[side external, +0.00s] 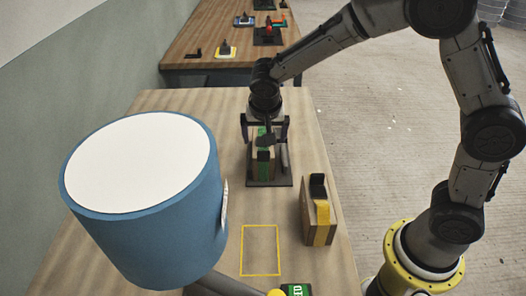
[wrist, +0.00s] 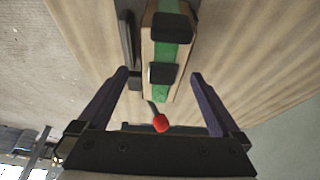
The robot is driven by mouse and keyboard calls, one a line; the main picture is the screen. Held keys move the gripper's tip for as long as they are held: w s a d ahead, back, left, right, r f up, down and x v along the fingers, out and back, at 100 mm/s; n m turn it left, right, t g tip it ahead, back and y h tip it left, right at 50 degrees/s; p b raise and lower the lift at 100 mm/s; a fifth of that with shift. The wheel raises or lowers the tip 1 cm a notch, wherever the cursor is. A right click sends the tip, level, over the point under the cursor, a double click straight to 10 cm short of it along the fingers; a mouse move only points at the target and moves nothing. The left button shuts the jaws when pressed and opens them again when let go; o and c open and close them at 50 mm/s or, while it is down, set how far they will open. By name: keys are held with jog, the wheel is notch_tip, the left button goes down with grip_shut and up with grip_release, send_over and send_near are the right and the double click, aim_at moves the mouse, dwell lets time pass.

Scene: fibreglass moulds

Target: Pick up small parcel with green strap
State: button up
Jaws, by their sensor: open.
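The small parcel with the green strap (side external: 261,170) stands upright on a dark base plate (side external: 284,183) at the middle of the wooden table. It is brown, with the green strap down it and black blocks on it. In the wrist view the parcel (wrist: 172,52) shows at the top centre, ahead of and partly between the fingers. My gripper (side external: 266,133) is open above the parcel, with a finger towards either side. In the wrist view my gripper (wrist: 160,75) has clear gaps beside the parcel. I cannot tell whether either finger touches it.
A similar parcel with a yellow strap (side external: 321,218) stands nearby at the right. A large blue drum with a white top (side external: 140,205) fills the left front. A yellow outlined rectangle (side external: 262,227) marks bare table. Another table (side external: 213,47) with small items stands behind.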

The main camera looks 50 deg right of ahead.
jog(key=shift+x, duration=2.7)
jog(key=shift+w+a, duration=0.1)
jog(key=shift+a, duration=0.05)
jog(key=shift+c, duration=0.3)
grip_shut()
